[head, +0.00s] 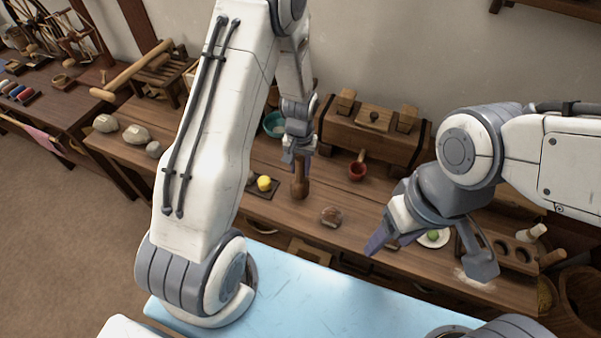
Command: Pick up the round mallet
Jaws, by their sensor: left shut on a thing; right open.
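The round mallet (300,189) is a dark brown wooden piece with a rounded lower end, near the middle of the wooden table in the head view. My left gripper (299,160) is shut on its upper part from above. The mallet hangs upright below the fingers, and its upper end is hidden by them. I cannot tell whether its bottom touches the table. My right gripper (428,254) is open and empty, over the right part of the table's front, its fingers wide apart.
A yellow ball (264,183) on a dark tray is left of the mallet. A wooden chest (374,135) stands behind. A plate (444,238) and holed rack (519,256) are near my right gripper.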

